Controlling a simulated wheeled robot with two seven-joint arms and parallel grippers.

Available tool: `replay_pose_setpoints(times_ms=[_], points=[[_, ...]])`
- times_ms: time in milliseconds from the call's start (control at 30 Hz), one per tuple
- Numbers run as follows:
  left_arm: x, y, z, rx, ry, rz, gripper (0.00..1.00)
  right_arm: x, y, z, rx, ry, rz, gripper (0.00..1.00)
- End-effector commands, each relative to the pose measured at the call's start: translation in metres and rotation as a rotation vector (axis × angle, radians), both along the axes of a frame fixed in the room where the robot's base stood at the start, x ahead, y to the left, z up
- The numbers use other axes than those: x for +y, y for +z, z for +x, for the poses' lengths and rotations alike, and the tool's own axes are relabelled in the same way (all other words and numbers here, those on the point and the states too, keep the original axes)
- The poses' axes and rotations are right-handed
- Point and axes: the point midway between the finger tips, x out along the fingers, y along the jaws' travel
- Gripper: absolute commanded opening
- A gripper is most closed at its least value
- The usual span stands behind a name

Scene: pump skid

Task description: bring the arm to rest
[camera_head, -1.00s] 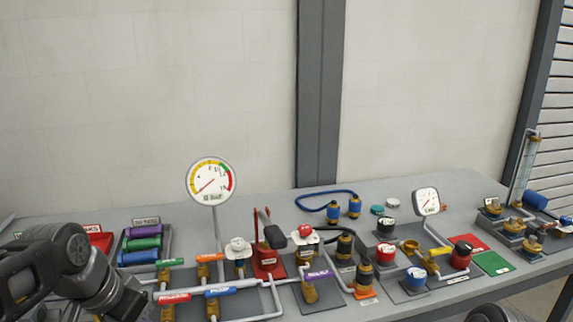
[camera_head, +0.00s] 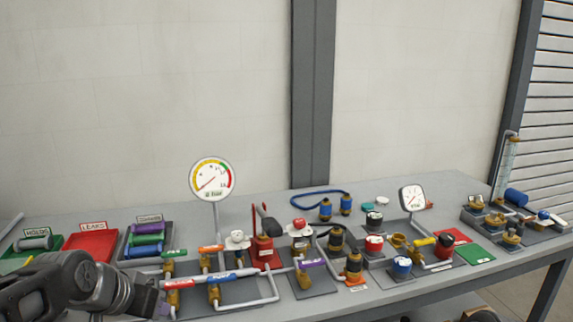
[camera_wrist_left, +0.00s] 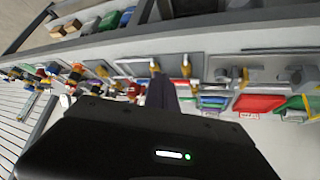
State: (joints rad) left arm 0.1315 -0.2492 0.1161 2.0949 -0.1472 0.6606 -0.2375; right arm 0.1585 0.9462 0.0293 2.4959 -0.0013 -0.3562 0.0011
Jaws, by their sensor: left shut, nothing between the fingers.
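My left arm comes in from the lower left in the head view. Its gripper (camera_head: 160,306) is at the left front of the pump skid, close to the red-handled valve (camera_head: 178,284); I cannot tell whether it touches. In the left wrist view the dark fingers (camera_wrist_left: 160,92) are together with nothing between them, and the bench and its parts lie beyond.
The bench (camera_head: 270,192) carries a large gauge (camera_head: 212,179), a red hand pump (camera_head: 263,248), a smaller gauge (camera_head: 412,198), a red tray (camera_head: 90,245) and a rack of coloured cylinders (camera_head: 146,240). A blue hose (camera_head: 318,194) lies at the back. Space above the bench is clear.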

Motion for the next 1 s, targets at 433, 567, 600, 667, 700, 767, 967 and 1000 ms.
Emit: replay_pose_setpoints(times_ms=[433, 567, 600, 667, 700, 767, 967, 1000], points=[[-0.077, -0.21, 0.026, 0.076, 0.165, -0.254, 0.0, 0.0, 0.0, 0.0, 0.0, 0.0, 0.0, 0.36], [-0.108, -0.301, -0.019, 0.198, 0.223, -0.306, 0.0, 0.0, 0.0, 0.0, -0.001, 0.0, 0.0, 0.36], [-0.117, -0.326, -0.038, 0.242, 0.235, -0.314, 0.0, 0.0, 0.0, 0.0, -0.001, 0.0, 0.0, 0.36], [-0.129, -0.36, -0.071, 0.313, 0.248, -0.32, 0.0, 0.0, 0.0, 0.0, -0.001, 0.0, 0.0, 0.36], [-0.137, -0.379, -0.093, 0.363, 0.251, -0.32, 0.0, 0.0, 0.0, 0.0, 0.0, 0.0, 0.0, 0.36], [-0.147, -0.402, -0.126, 0.436, 0.248, -0.317, 0.0, 0.0, 0.0, 0.0, 0.0, 0.0, 0.0, 0.36], [-0.167, -0.441, -0.202, 0.619, 0.222, -0.305, 0.0, 0.0, 0.0, 0.0, -0.001, 0.0, 0.0, 0.36], [-0.169, -0.445, -0.209, 0.637, 0.219, -0.305, 0.0, 0.0, 0.0, 0.0, 0.0, 0.0, 0.0, 0.36]])
